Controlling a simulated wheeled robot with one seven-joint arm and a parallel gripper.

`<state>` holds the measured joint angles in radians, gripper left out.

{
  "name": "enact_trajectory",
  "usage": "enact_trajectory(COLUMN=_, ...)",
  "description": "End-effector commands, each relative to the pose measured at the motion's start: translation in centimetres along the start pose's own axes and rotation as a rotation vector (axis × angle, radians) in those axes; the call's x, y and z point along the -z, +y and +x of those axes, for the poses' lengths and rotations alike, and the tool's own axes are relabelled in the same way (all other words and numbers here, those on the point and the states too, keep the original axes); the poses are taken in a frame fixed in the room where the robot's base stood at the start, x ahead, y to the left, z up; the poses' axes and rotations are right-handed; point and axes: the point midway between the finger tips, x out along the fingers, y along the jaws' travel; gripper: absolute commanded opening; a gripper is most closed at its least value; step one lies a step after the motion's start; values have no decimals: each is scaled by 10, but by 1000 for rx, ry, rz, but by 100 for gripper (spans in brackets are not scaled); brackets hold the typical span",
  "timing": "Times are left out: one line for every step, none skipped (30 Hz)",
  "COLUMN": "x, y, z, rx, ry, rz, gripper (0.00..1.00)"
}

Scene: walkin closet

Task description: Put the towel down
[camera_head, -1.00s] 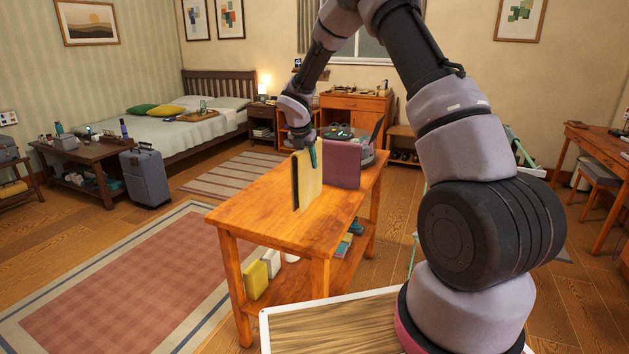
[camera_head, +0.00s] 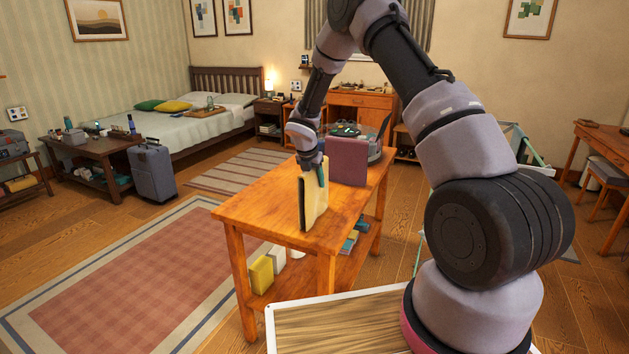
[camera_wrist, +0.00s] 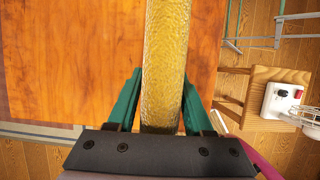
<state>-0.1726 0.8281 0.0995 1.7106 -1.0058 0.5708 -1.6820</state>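The yellow towel (camera_head: 316,203) is a folded, upright slab above the front part of the wooden table (camera_head: 262,205). My gripper (camera_head: 312,172) points down and its green fingers are on either side of the towel's top. In the wrist view the towel (camera_wrist: 164,65) runs between the fingers, which press close to it, and the wooden tabletop (camera_wrist: 90,50) lies below. The towel's lower edge appears at or just above the tabletop; I cannot tell if it touches.
A maroon upright item (camera_head: 347,161) stands behind the towel on the table, with a grey container (camera_head: 380,155) beyond it. The tabletop left of the towel is clear. A lower shelf holds a yellow item (camera_head: 261,275) and several others. A suitcase (camera_head: 152,172) stands at left.

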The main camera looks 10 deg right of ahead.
Motion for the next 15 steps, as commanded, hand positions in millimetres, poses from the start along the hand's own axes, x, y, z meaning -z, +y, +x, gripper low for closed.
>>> enact_trajectory(x=0, y=0, z=0, rx=0, ry=0, rz=0, gripper=71)
enact_trajectory(x=0, y=0, z=0, rx=0, ry=0, rz=0, gripper=71)
enact_trajectory(x=0, y=0, z=0, rx=0, ry=0, rz=1, gripper=71)
enact_trajectory(x=0, y=0, z=0, rx=0, ry=0, rz=1, gripper=71)
enact_trajectory(x=0, y=0, z=0, rx=0, ry=0, rz=1, gripper=71)
enact_trajectory(x=0, y=0, z=0, rx=0, ry=0, rz=1, gripper=71)
enact_trajectory(x=0, y=0, z=0, rx=0, ry=0, rz=1, gripper=71)
enact_trajectory(x=0, y=0, z=0, rx=0, ry=0, rz=1, gripper=71)
enact_trajectory(x=0, y=0, z=0, rx=0, ry=0, rz=1, gripper=71)
enact_trajectory(x=0, y=0, z=-1, rx=0, ry=0, rz=1, gripper=71)
enact_trajectory(x=-1, y=0, z=-2, rx=0, ry=0, rz=1, gripper=71)
enact_trajectory(x=-1, y=0, z=-4, rx=0, ry=0, rz=1, gripper=71)
enact_trajectory(x=-1, y=0, z=-6, rx=-1, ry=0, rz=1, gripper=71)
enact_trajectory(x=-1, y=0, z=-10, rx=-1, ry=0, rz=2, gripper=71)
enact_trajectory(x=-2, y=1, z=-15, rx=-2, ry=-1, rz=2, gripper=71)
